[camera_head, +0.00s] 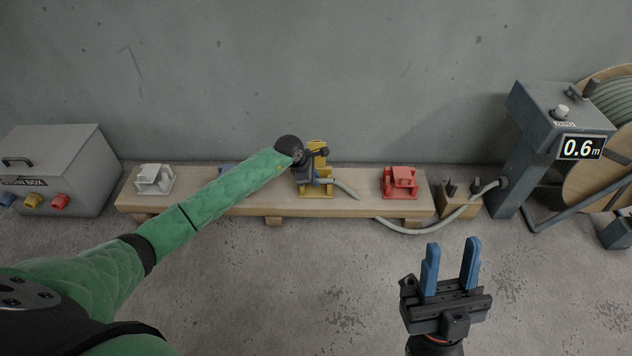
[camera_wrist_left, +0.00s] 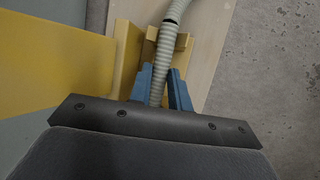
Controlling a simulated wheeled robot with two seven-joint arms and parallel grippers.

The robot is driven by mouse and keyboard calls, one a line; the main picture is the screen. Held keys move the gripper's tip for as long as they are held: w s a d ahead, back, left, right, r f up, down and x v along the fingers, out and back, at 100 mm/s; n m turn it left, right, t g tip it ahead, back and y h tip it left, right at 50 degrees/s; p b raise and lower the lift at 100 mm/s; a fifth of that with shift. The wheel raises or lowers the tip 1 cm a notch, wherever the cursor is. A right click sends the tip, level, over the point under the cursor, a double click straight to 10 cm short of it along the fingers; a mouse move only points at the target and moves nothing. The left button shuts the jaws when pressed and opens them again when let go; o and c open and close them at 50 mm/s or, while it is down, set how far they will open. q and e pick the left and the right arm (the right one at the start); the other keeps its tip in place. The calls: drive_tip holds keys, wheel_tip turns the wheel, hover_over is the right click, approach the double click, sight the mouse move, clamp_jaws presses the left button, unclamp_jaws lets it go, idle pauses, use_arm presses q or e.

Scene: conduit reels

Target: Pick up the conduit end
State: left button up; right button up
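The conduit (camera_head: 346,188) is a pale grey ribbed hose. Its end part is at the yellow holder (camera_head: 318,194) on the wooden bench. In the left wrist view, the conduit (camera_wrist_left: 171,22) runs down between my blue fingers, which press close on both its sides. My left gripper (camera_head: 325,182) is shut on it; it also shows in the left wrist view (camera_wrist_left: 162,80). The conduit's tip is hidden by the gripper body. My right gripper (camera_head: 451,262) is open and empty, over the floor in front of the bench.
The bench (camera_head: 350,206) also carries a white holder (camera_head: 154,179), a red holder (camera_head: 400,182) and a mostly hidden blue one. A grey box (camera_head: 60,155) stands left. At right are a post with a "0.6 m" display (camera_head: 581,148) and a reel (camera_head: 600,170). The front floor is clear.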

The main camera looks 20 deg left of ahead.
use_arm(q)
clamp_jaws()
